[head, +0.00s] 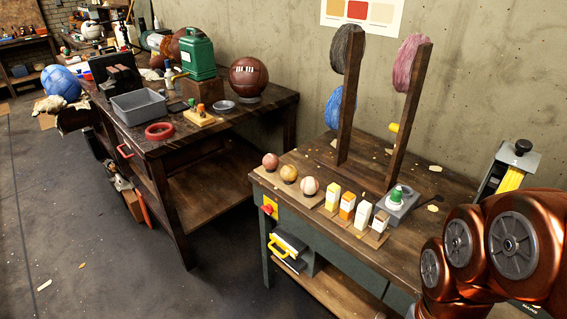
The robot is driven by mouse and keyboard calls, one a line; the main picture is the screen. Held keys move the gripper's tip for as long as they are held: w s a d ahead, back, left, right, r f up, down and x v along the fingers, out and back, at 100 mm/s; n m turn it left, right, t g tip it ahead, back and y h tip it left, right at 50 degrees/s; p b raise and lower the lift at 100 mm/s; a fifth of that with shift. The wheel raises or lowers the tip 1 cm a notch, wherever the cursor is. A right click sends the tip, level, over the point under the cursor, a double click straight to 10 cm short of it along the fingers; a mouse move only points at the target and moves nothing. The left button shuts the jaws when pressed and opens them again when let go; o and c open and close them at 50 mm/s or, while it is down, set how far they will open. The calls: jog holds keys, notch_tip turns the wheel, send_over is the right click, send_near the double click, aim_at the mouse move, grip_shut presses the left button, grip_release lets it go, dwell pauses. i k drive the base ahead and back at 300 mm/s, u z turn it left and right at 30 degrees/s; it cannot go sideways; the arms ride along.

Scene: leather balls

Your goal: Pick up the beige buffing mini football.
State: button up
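Three mini balls sit in a row on a wooden strip at the left front edge of the right-hand workbench (412,182). The rightmost, a pale beige ball (309,187) with darker seam marks, best fits the beige mini football. A yellow-tan ball (288,174) is beside it, and a pinkish-brown ball (270,160) is at the left end. Nothing covers them. My copper-coloured arm shows at the lower right, well apart from the balls. My gripper is out of view.
Two tall wooden posts (408,120) with coloured buffing wheels rise behind. Another bench (180,143) with a brown ball (248,77) is at left. Floor in front is mostly clear.

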aim_at(289, 172)
jog(key=u, duration=0.7)
jog(key=i, duration=0.9)
jog(key=u, duration=0.95)
